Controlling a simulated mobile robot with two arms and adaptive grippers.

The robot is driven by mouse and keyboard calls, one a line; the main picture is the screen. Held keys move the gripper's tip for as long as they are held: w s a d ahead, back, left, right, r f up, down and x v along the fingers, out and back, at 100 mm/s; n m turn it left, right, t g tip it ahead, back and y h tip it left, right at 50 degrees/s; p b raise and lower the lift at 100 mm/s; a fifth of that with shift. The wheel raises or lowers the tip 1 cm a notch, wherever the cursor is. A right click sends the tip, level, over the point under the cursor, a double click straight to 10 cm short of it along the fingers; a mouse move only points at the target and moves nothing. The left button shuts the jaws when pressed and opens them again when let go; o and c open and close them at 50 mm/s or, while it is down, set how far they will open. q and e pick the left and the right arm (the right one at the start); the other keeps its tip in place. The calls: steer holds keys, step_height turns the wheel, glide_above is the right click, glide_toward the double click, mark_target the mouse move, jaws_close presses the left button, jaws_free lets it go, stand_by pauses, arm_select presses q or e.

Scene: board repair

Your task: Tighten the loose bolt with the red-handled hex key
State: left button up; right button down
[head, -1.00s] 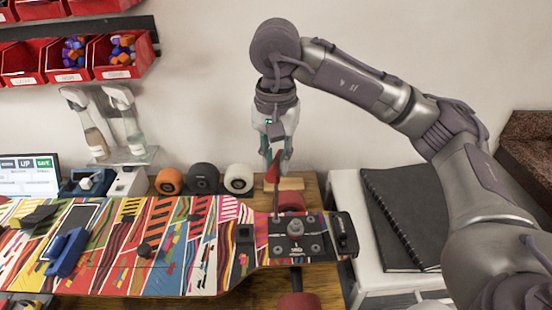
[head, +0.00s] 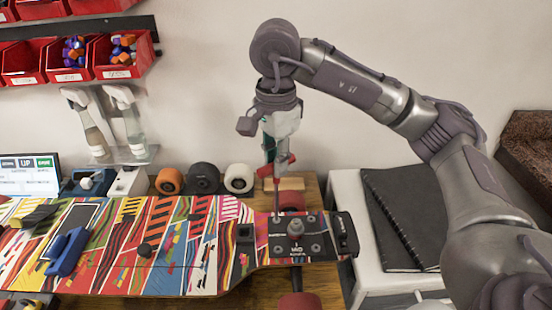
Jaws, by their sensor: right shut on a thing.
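My right gripper (head: 274,158) points down over the right end of the colourful skateboard deck (head: 190,250). It is shut on the red-handled hex key (head: 277,172), whose red handle shows between and beside the fingers. The key's thin shaft runs down to the far left bolt (head: 277,220) on the black truck plate (head: 270,245); its tip appears to meet the bolt head, though the contact is too small to be sure. Other bolts (head: 315,248) sit around the grey central post (head: 295,228). My left gripper is out of view.
Several wheels stand behind the board, among them an orange one (head: 169,181) and a white one (head: 239,178). A wooden block (head: 290,184) lies behind the plate. A dark notebook (head: 405,215) lies on the white surface at right. Red bins (head: 122,57) hang upper left.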

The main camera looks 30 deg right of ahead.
steer(key=m, duration=0.4)
stand_by(0.4)
steer(key=shift+m, duration=2)
